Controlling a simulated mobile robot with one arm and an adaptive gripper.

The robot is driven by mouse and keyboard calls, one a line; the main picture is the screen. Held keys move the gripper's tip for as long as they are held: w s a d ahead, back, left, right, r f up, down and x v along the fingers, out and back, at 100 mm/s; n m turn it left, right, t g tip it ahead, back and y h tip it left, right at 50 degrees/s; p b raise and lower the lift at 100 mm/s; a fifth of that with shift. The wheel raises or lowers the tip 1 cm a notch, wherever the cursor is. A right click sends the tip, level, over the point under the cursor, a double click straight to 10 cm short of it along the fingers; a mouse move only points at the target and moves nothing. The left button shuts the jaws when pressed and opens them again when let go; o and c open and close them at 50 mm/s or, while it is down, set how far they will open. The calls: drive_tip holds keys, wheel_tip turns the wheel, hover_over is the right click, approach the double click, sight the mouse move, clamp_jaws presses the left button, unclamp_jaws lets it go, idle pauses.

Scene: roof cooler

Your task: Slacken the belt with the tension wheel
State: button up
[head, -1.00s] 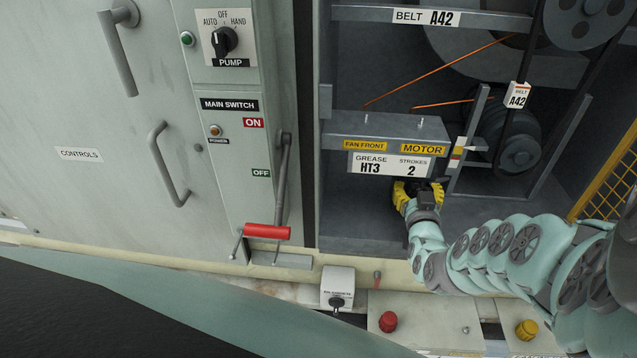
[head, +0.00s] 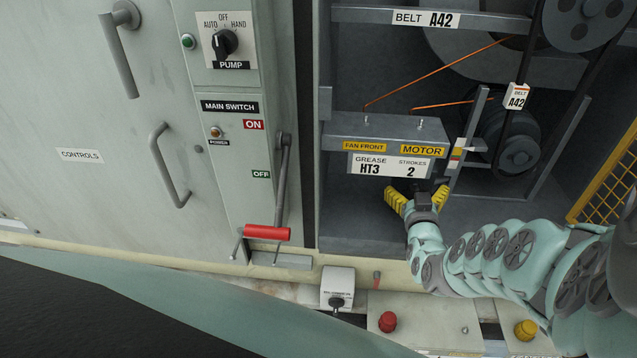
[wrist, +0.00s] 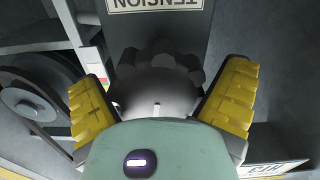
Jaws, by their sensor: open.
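The tension wheel, a dark lobed knob (wrist: 160,75), sits between the fingers of my gripper (wrist: 165,68) in the wrist view, beneath a TENSION label (wrist: 156,4) that reads upside down. My gripper is open, with a yellow finger on either side of the wheel; I cannot tell whether either touches it. In the head view my gripper (head: 417,192) is below the grease label, and the wheel is mostly hidden there. The dark belt (head: 529,50) runs between the upper pulley (head: 586,22) and the motor pulley (head: 519,152).
A grey shelf (head: 385,128) with the HT3 grease label (head: 390,165) stands just above my gripper. The main switch's red handle (head: 267,231) is down on the left. A yellow mesh guard (head: 608,185) is at right.

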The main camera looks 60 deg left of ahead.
drive_tip(key=shift+s+d, duration=0.1)
drive_tip(key=shift+v, duration=2.45)
drive_tip(key=shift+s+d+f, duration=0.15)
drive_tip(key=shift+d, duration=0.4)
drive_tip(key=shift+s+d, duration=0.35)
drive_tip(key=shift+s, duration=0.2)
drive_tip(key=shift+r, duration=0.2)
